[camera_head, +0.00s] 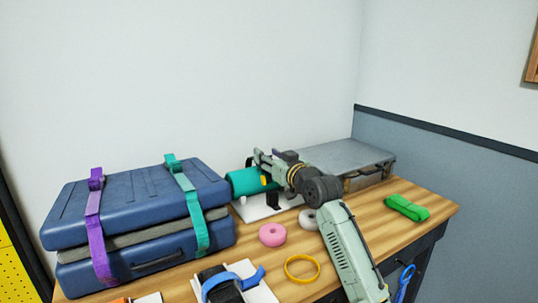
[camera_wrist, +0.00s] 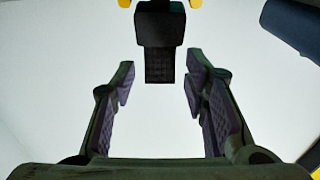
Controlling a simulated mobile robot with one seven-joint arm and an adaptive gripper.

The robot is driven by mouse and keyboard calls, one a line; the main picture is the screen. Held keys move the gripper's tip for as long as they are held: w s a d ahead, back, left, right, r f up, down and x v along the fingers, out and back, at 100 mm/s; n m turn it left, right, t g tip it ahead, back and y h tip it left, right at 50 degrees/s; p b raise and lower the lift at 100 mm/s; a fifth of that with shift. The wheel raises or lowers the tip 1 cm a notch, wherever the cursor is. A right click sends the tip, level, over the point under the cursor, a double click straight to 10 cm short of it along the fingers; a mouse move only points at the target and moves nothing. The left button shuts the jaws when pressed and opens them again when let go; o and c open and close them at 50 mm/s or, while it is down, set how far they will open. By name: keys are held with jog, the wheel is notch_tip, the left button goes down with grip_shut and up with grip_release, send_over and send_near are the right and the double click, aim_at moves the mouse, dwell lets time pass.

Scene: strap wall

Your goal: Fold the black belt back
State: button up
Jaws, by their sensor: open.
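The black belt (camera_wrist: 159,35) shows in the wrist view as a dark strip with a wide upper part and a narrower, ribbed end pointing down toward my gripper (camera_wrist: 160,83). My gripper is open, with a purple-padded finger on each side of the strip's lower end; I cannot tell whether they touch it. In the head view, my gripper (camera_head: 262,168) is beside a teal roll (camera_head: 243,182). A black piece (camera_head: 272,197), seemingly the belt, shows below the gripper over a white board (camera_head: 253,209). My arm hides much of that spot.
A blue case (camera_head: 140,205) with purple and teal straps stands at left. A black band with a blue strap (camera_head: 233,281) is in front. A pink ring (camera_head: 272,235), a yellow ring (camera_head: 301,268) and a green strap (camera_head: 407,208) lie on the table.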

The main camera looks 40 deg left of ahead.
grip_shut()
dwell(0.5)
dwell(0.3)
